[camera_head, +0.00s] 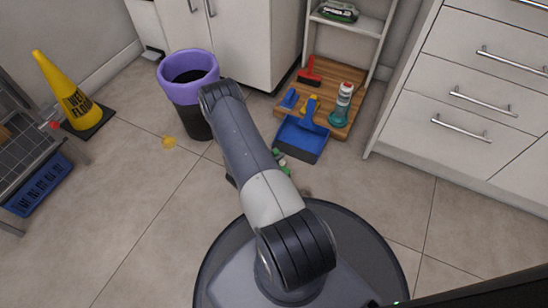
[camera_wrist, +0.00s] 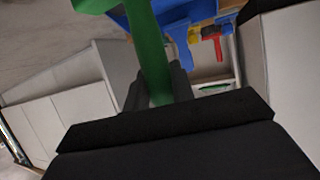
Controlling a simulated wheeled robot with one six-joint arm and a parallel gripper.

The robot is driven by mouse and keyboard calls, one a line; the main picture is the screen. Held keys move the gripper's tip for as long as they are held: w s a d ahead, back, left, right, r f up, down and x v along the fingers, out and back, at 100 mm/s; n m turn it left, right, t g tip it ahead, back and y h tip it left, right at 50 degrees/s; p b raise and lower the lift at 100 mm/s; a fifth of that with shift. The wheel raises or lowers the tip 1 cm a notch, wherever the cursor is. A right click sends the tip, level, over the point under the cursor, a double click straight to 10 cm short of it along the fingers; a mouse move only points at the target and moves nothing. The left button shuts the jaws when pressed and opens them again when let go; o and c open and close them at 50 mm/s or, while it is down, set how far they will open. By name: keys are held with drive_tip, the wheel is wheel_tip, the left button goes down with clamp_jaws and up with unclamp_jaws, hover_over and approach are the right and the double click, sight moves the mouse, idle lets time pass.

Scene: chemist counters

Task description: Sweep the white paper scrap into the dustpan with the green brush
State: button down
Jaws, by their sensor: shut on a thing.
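My gripper (camera_wrist: 158,88) is shut on the handle of the green brush (camera_wrist: 148,40), which runs up to a wide green part at the top of the wrist view. In the head view only bits of the green brush (camera_head: 281,158) show beside my arm, low over the floor. The blue dustpan (camera_head: 302,139) lies just beyond the brush, at the front edge of a wooden board. It also shows in the wrist view (camera_wrist: 175,12), behind the brush. I cannot make out the white paper scrap in either view; my arm or the brush may hide it.
The wooden board (camera_head: 326,72) holds a red brush (camera_head: 309,72), a spray bottle (camera_head: 342,103) and small blue and yellow items. A purple-rimmed bin (camera_head: 190,68) stands left of my arm. A yellow scrap (camera_head: 169,142) lies on open floor. White drawers (camera_head: 450,100) stand right.

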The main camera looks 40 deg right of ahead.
drive_tip(key=shift+d, duration=0.1)
drive_tip(key=shift+w+d, duration=0.3)
drive_tip(key=shift+d, duration=0.4)
drive_tip(key=shift+w+d, duration=0.25)
drive_tip(key=shift+d, duration=0.4)
drive_tip(key=shift+w+d, duration=0.3)
drive_tip(key=shift+d, duration=0.4)
drive_tip(key=shift+w+d, duration=0.3)
drive_tip(key=shift+d, duration=0.45)
drive_tip(key=d, duration=0.1)
drive_tip(key=w+d, duration=0.1)
drive_tip(key=d, duration=0.1)
drive_tip(key=shift+w, duration=0.1)
